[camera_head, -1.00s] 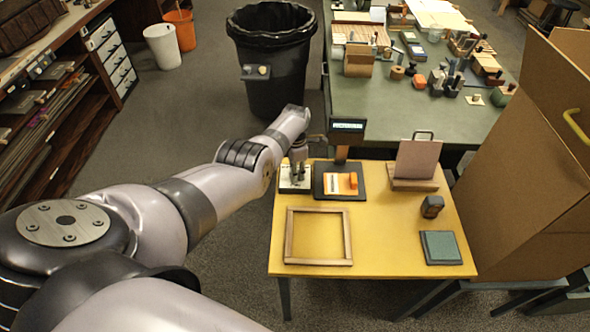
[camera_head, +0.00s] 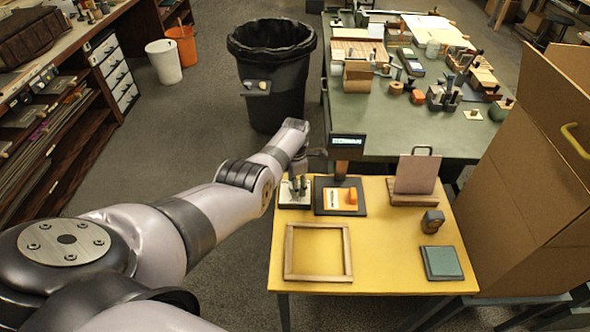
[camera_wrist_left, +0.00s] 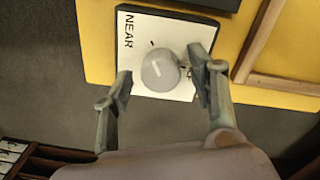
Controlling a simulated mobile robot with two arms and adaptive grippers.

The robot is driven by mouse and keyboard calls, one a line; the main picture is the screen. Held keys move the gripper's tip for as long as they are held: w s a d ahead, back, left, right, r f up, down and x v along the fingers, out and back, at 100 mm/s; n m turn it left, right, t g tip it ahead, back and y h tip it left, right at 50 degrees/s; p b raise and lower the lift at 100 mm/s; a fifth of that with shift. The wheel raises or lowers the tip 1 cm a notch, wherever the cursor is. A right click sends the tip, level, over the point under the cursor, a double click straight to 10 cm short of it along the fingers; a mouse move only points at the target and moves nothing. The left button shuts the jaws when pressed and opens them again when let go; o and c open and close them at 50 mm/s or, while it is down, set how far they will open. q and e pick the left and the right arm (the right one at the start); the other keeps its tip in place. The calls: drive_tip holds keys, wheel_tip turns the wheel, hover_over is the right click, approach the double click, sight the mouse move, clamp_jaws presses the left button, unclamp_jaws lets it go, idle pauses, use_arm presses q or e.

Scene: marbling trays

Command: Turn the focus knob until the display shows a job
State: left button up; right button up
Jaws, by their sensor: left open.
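My left gripper (camera_wrist_left: 161,66) is open, with one finger on each side of the knob. I see a gap at the left finger; at the right finger I cannot tell if it touches. In the head view my left gripper (camera_head: 297,184) points down over the plate (camera_head: 294,204) and hides most of the knob. The display (camera_head: 347,141) is dark with one lit line, too small to read surely.
On the yellow table (camera_head: 380,262) lie a wooden frame (camera_head: 289,252), a dark board with an orange piece (camera_head: 347,198), an upright panel (camera_head: 416,174), a small dark device (camera_head: 432,221) and a green pad (camera_head: 441,263). A black bin (camera_head: 272,93) and large cardboard box (camera_head: 535,170) stand near.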

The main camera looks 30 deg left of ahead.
use_arm(q)
wheel_tip(320, 180, up, 11)
drive_tip(key=shift+s+r, duration=0.15)
drive_tip(key=shift+r, duration=0.05)
idle(0.3)
drive_tip(key=shift+d, duration=0.1)
idle(0.3)
